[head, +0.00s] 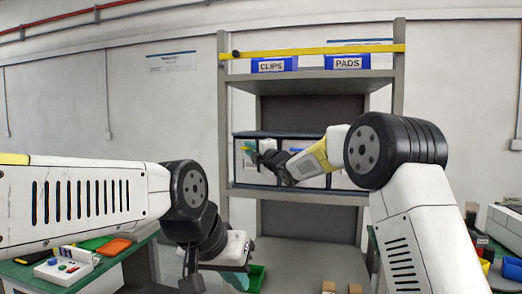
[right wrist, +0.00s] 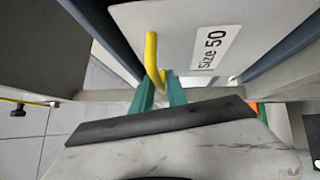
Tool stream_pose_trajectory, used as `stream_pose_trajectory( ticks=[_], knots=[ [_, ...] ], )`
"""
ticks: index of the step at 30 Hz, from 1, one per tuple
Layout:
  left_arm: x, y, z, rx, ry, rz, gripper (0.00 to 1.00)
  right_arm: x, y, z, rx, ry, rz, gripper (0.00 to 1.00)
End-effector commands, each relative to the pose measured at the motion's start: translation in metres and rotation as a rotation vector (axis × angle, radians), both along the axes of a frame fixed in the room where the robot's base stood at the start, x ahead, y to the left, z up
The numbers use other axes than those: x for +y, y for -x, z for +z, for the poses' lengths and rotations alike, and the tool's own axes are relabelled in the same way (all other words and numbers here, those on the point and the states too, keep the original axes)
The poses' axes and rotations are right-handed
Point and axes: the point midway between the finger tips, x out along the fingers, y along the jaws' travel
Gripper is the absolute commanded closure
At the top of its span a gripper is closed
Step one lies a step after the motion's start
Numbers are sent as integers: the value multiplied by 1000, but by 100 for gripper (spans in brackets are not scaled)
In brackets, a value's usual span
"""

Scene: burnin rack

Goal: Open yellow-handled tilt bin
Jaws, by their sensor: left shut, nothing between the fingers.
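The tilt bin (right wrist: 225,25) has a pale front with a "size 50" label. It also shows at the left end of the bin row (head: 240,170) on the rack's middle shelf. Its yellow handle (right wrist: 151,55) stands out from the front. My right gripper (right wrist: 160,88) has its green fingers close together on both sides of the handle's lower end, with the handle between the tips. In the head view my right gripper (head: 254,154) is at the bin front, partly hidden by my wrist. My left gripper (head: 238,280) is shut and empty, low in front of the rack.
Blue boxes marked CLIPS (head: 274,65) and PADS (head: 347,63) stand on the upper shelf, behind a yellow bar (head: 320,50). A green-topped bench (head: 30,272) with small items is at the left, another bench at the right. A green bin (head: 256,277) stands low near my left gripper.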

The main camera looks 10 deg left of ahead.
Motion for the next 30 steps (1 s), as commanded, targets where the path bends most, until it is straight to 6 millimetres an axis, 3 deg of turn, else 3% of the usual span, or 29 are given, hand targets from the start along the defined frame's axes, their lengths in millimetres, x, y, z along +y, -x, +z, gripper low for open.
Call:
stream_pose_trajectory(
  ticks=[11,14,30],
  knots=[
    [0,0,0,0,0,0,100,4,-5,1,1,0,-1,81],
    [0,0,0,0,0,0,100,4,-5,1,1,0,-1,100],
    [0,0,0,0,0,0,100,4,-5,2,1,-2,-2,100]
  ],
)
